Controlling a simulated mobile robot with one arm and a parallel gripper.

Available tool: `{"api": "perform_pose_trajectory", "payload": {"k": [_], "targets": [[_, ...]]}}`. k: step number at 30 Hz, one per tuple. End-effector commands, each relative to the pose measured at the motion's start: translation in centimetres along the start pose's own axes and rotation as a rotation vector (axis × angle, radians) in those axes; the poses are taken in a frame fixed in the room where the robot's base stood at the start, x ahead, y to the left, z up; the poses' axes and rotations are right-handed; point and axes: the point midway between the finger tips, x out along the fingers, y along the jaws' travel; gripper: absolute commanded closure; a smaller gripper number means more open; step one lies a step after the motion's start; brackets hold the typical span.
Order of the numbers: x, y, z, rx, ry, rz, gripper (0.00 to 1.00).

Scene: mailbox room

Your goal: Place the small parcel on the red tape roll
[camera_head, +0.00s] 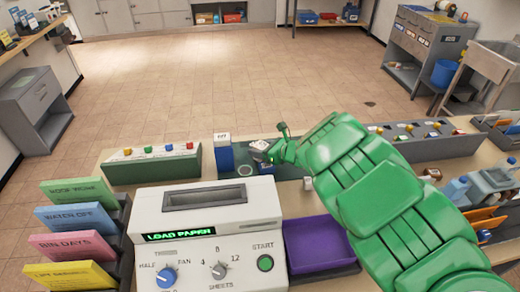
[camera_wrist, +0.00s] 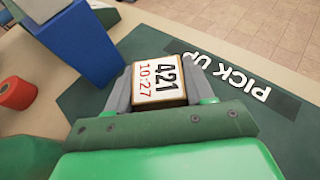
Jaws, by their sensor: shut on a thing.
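My gripper (camera_wrist: 162,72) is shut on a small parcel (camera_wrist: 158,83), a box with a white label reading 421 and 10:27. The parcel sits between both fingers over the dark green mat; its exact height is unclear. In the head view, the parcel (camera_head: 262,145) shows at my gripper (camera_head: 272,153), behind the machine. The red tape roll (camera_wrist: 17,93) stands at the left edge of the wrist view, apart from the parcel. I cannot make out the roll in the head view.
A blue box (camera_wrist: 78,42) stands between the parcel and the roll's side, and also shows in the head view (camera_head: 224,158). The machine (camera_head: 207,230) and purple tray (camera_head: 320,246) are in front. A PICK UP sign (camera_wrist: 232,82) lies right of the parcel.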

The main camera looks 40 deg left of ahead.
Motion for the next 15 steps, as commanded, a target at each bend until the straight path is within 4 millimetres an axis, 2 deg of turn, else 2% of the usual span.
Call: {"api": "perform_pose_trajectory", "payload": {"k": [12,13,15], "targets": [[0.19,0.00,-0.43,-0.002,0.000,0.000,0.81],[0.20,0.02,-0.43,-0.002,0.000,0.000,0.45],[0.19,0.02,-0.41,-0.002,0.000,0.000,0.34]]}}
